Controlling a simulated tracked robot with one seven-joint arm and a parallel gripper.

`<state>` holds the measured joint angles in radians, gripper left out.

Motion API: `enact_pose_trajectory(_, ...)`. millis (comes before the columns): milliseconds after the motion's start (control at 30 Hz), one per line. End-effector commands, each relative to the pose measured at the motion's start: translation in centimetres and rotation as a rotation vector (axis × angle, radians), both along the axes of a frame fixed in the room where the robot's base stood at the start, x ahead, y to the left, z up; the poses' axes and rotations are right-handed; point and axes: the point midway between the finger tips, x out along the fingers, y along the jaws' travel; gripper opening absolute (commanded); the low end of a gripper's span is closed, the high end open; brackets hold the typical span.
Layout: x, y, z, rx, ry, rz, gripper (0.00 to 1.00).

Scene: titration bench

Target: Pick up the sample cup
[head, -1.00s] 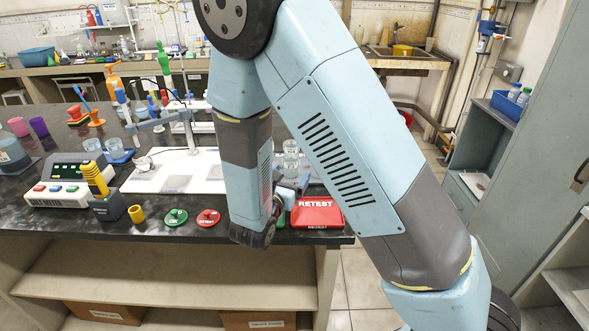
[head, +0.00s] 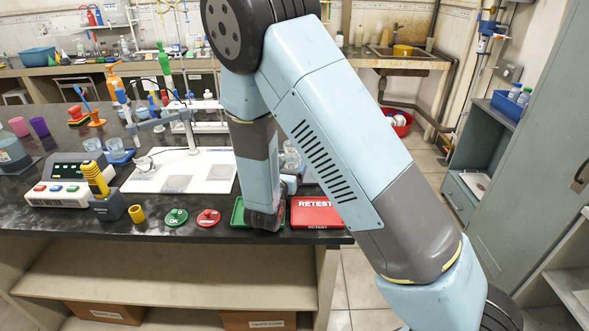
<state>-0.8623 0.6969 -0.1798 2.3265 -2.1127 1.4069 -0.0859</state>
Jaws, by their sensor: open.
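Clear cups (head: 291,157) stand on the bench just right of my forearm, partly hidden by it. Other clear cups (head: 93,146) stand farther left, one on a blue base. I cannot tell which of these is the sample cup. My gripper (head: 289,183) is open and mostly hidden behind my wrist. Only a small part of the hand shows, low over the bench in front of the right-hand cups. Its fingertips are hidden, so its exact distance from those cups cannot be told.
A red RETEST tray (head: 317,212) and a green tray (head: 237,214) lie at the bench's front edge. A white stand base (head: 150,180) lies behind.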

Motion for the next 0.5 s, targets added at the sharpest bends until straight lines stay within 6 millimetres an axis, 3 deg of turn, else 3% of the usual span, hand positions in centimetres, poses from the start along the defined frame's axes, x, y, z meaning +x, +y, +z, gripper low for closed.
enact_pose_trajectory(500, 4.9, -1.5, 0.2, -0.001, 0.0, -0.002, 0.87)
